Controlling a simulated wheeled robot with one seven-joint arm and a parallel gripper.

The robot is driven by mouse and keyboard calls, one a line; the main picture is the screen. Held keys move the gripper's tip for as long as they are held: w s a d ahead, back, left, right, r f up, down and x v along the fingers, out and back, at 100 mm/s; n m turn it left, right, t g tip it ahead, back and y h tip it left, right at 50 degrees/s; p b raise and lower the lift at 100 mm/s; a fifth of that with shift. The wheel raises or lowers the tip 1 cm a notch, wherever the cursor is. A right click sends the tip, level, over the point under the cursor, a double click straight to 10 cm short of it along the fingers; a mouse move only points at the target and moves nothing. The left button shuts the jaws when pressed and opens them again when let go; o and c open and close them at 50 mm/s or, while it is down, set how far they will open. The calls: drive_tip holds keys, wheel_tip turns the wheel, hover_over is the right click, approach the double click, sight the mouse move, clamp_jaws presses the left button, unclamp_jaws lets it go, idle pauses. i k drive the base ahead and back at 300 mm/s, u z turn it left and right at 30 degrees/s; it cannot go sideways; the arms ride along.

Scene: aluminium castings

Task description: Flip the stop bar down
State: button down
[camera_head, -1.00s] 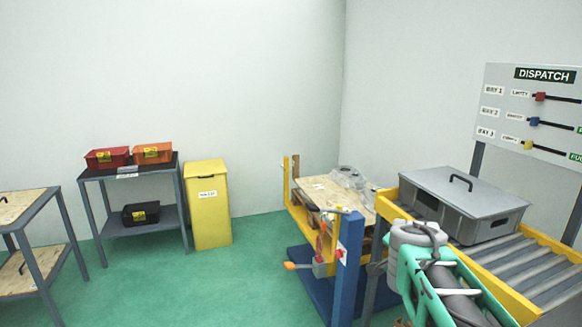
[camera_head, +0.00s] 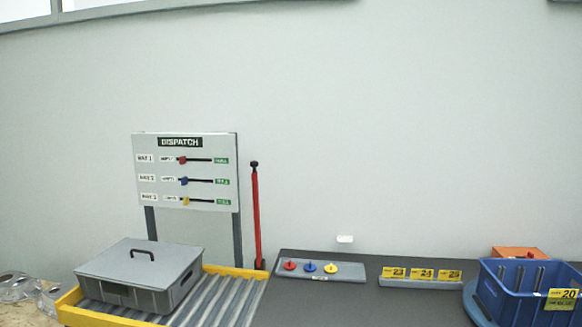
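A red bar (camera_head: 256,215) with a dark top end stands upright at the right edge of the roller conveyor (camera_head: 228,296), just right of the dispatch board. It looks like the stop bar, raised. Its lower end is at the conveyor's yellow end rail, near the dark table. My gripper is not in view.
A lidded grey crate (camera_head: 142,277) sits on the rollers. The dispatch board (camera_head: 186,171) stands behind. On the dark table (camera_head: 370,305) are a tray with coloured knobs (camera_head: 320,271), yellow number tags (camera_head: 421,275), a blue crate (camera_head: 522,290) and an orange box (camera_head: 515,252).

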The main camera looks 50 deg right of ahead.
sight(253, 165)
drive_tip(key=z, duration=0.05)
drive_tip(key=i, duration=0.35)
drive_tip(key=z, duration=0.65)
